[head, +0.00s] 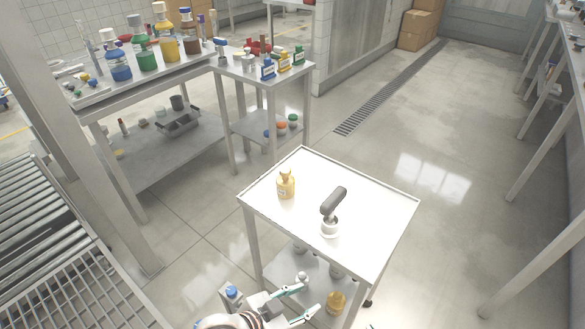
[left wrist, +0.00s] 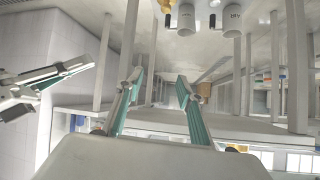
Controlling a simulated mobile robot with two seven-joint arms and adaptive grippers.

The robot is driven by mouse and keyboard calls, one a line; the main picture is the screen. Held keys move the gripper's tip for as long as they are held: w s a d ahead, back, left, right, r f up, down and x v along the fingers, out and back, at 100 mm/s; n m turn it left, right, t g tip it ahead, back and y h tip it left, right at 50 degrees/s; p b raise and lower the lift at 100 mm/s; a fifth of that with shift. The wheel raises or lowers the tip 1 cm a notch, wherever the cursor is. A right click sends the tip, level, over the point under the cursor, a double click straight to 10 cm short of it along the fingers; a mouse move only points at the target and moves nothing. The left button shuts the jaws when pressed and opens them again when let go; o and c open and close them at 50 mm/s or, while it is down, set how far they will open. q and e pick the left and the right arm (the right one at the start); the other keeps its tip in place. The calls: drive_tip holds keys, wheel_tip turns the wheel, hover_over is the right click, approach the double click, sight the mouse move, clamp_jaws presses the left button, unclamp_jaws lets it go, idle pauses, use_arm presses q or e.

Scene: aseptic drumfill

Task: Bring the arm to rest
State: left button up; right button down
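My left gripper (head: 312,291) is at the bottom of the head view, low beside the near side of the white cart (head: 365,205). Its two teal-lined fingers are spread with nothing between them. The left wrist view also shows these fingers (left wrist: 159,76) apart and empty. Metal fingers at the left edge of the left wrist view appear to be my right gripper (left wrist: 38,88); I cannot tell whether they are open. The right gripper is not clearly seen in the head view.
On the cart top stand an amber bottle (head: 286,185) and a grey-handled tool (head: 333,203) on a white round piece. The lower shelf holds a yellow bottle (head: 337,301) close to my left gripper. A roller conveyor (head: 45,215) lies left. The floor right of the cart is clear.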

use_arm(q)
drive_tip(key=s+a+f+n+t+y+p, duration=0.1)
drive_tip(key=s+a+n+y, duration=0.2)
drive_tip(key=a, duration=0.8)
drive_tip(key=s+a+f+n+t+y+p, duration=0.1)
drive_tip(key=s+a, duration=0.4)
drive_tip(key=a, duration=0.6)
drive_tip(key=f+n+t+y, duration=0.1)
drive_tip(key=n, duration=0.1)
drive_tip(key=shift+a+n+y, duration=0.35)
drive_tip(key=shift+n+y, duration=0.05)
